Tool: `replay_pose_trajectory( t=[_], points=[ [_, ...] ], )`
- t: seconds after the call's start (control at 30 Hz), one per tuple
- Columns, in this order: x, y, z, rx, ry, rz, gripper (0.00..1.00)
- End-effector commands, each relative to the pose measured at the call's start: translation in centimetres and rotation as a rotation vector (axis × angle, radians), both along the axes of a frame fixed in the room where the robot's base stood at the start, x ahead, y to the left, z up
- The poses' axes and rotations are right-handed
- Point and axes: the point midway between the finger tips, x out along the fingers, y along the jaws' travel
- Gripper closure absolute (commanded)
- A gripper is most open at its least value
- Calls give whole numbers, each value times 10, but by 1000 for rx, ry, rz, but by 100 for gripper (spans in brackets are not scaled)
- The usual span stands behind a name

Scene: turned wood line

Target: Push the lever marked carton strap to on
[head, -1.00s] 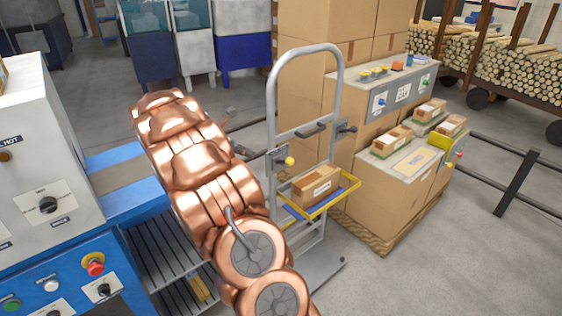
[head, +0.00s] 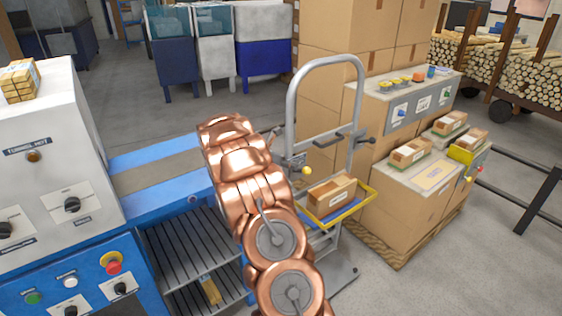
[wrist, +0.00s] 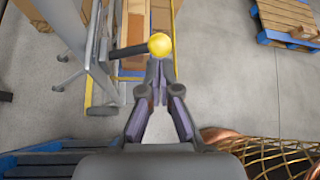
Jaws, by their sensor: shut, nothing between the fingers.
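A lever with a yellow ball knob (head: 306,171) sticks out from a small grey plate on the upright of a hand truck (head: 291,110). Its label cannot be read. In the wrist view the yellow knob (wrist: 160,44), on a dark rod, lies just beyond the fingertips. My gripper (wrist: 156,72) is shut and empty, with its tips pointing at the knob. I cannot tell whether they touch it. In the head view my copper-coloured arm hides most of the gripper, close to the left of the hand truck.
The hand truck's yellow-rimmed tray (head: 346,211) holds a carton (head: 332,192). Stacked cartons and a control box (head: 403,112) stand behind. A blue and white machine (head: 50,150) with knobs and a conveyor (head: 150,180) is at left.

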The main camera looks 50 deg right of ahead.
Motion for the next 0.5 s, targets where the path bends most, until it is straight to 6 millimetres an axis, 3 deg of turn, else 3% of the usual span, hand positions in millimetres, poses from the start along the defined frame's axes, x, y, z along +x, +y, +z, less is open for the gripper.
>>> replay_pose_trajectory(
  t=[0.2, 0.5],
  points=[
    [-10, -21, -16, 3, 2, 0, 100],
    [-13, -28, -21, 1, -1, 1, 100]
  ],
)
